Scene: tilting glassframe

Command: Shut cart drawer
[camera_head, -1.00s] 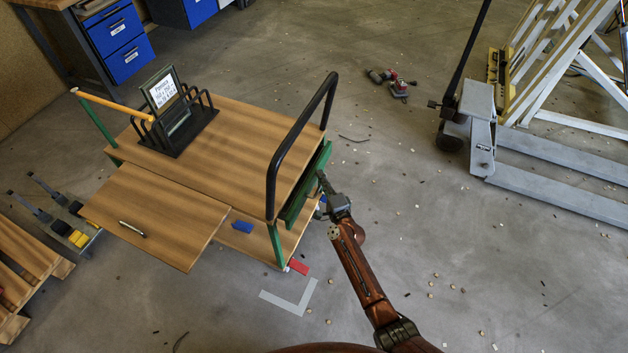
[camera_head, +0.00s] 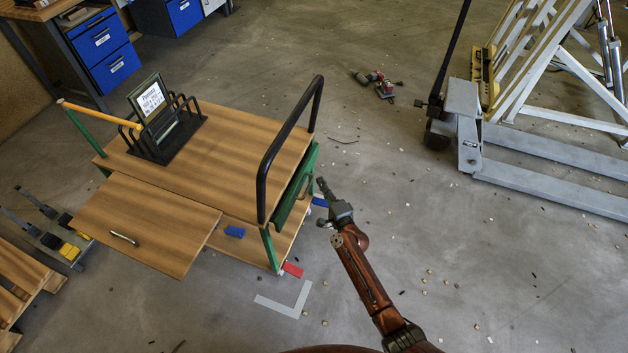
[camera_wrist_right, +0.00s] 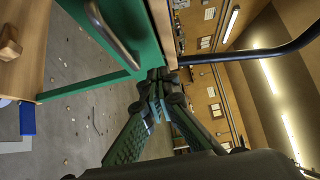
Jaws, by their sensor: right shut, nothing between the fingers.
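The cart (camera_head: 225,130) has a wooden top and green frame. Its green drawer front (camera_head: 283,213) lies along the right side, below the black push handle (camera_head: 263,178). The front sits close to the top's edge; I cannot tell exactly how far it stands out. In the right wrist view the drawer front (camera_wrist_right: 139,22) fills the upper middle, with a metal pull (camera_wrist_right: 105,28) on it. My right gripper (camera_head: 321,184) is shut and empty, just right of the drawer front. In its wrist view the fingertips (camera_wrist_right: 157,78) are near the front's lower corner; contact is unclear. My left gripper is out of view.
A rack with a sign (camera_head: 150,98) stands on top. A pallet jack (camera_head: 465,120) stands at right, and a red tool (camera_head: 383,88) lies on the floor. Floor right of my arm is mostly clear.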

